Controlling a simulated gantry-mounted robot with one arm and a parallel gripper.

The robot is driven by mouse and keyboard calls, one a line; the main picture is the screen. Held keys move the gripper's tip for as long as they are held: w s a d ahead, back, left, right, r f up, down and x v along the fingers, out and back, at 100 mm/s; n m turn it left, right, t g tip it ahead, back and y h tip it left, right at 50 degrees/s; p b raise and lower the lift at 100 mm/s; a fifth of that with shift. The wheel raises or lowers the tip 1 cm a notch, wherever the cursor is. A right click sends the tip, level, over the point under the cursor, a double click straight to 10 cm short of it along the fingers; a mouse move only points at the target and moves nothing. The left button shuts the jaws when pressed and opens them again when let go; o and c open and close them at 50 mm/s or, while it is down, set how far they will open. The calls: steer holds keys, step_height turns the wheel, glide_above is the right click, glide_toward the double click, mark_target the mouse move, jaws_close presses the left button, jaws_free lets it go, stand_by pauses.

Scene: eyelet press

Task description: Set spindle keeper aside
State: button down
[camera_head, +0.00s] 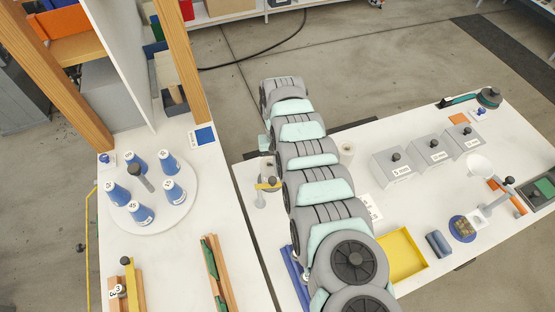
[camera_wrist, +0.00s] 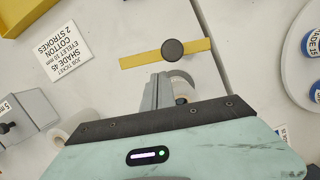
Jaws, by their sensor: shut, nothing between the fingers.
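A yellow bar with a dark round knob (camera_wrist: 172,50), which looks like the spindle keeper, lies across the upper middle of the wrist view. It also shows in the head view (camera_head: 266,186), just left of my arm, at the near edge of the right-hand table. My gripper (camera_wrist: 160,78) is shut and empty, its fingertips just short of the bar in the wrist view. I cannot tell whether they touch it. A pale grey curved part (camera_wrist: 181,79) shows beside the fingers. In the head view my arm hides part of this spot.
A turntable (camera_head: 187,205) with several blue cups stands on the left table. A job ticket (camera_wrist: 62,53), a yellow tray (camera_head: 421,252) and grey lidded boxes (camera_head: 394,170) are on the right table. A second yellow bar (camera_head: 130,280) lies at lower left. A gap separates the tables.

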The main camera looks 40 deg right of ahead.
mark_target(280, 183)
steer(key=shift+s+a+p, duration=0.3)
steer(key=shift+s, duration=0.15)
steer(key=shift+r, duration=0.1)
steer(key=p, duration=0.3)
steer(key=s+a+m+p, duration=0.1)
steer(key=p, duration=0.2)
steer(key=shift+s+r, duration=0.25)
steer(key=shift+f+m, duration=0.35)
steer(key=shift+m, duration=0.05)
steer(key=shift+w+f+b, duration=0.15)
steer(key=shift+f+b, duration=0.05)
steer(key=shift+b, duration=0.2)
